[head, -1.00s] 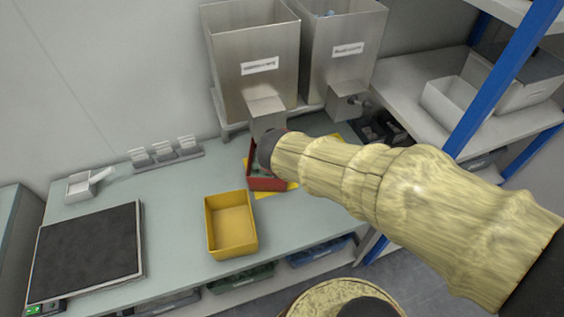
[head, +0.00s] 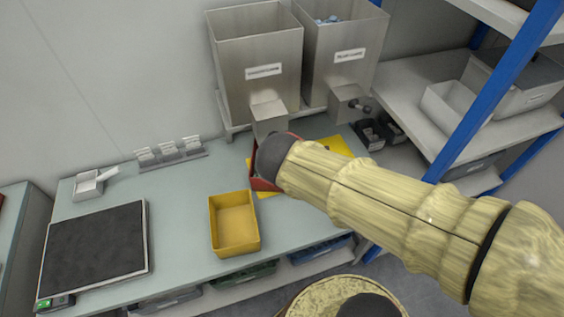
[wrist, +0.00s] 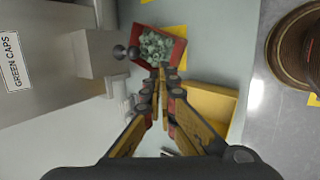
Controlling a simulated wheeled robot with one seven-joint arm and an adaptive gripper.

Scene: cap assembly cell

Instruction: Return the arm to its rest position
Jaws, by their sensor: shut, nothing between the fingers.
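My arm, in a pale yellow cover, reaches in from the right of the head view, its dark wrist end (head: 275,155) over the red box (head: 262,184). The gripper fingers are hidden there. In the wrist view my gripper (wrist: 160,78) is shut and empty, fingertips together. Beyond the tips, the red box (wrist: 177,32) holds many pale green caps (wrist: 155,46). I cannot tell the height between the fingertips and the box.
Two steel hoppers (head: 258,80) stand behind the red box; one reads "GREEN CAPS" in the wrist view. An empty yellow bin (head: 234,224), a dark-topped scale (head: 95,250) and small labelled holders (head: 170,152) are on the bench. A blue-post shelf (head: 500,95) stands at right.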

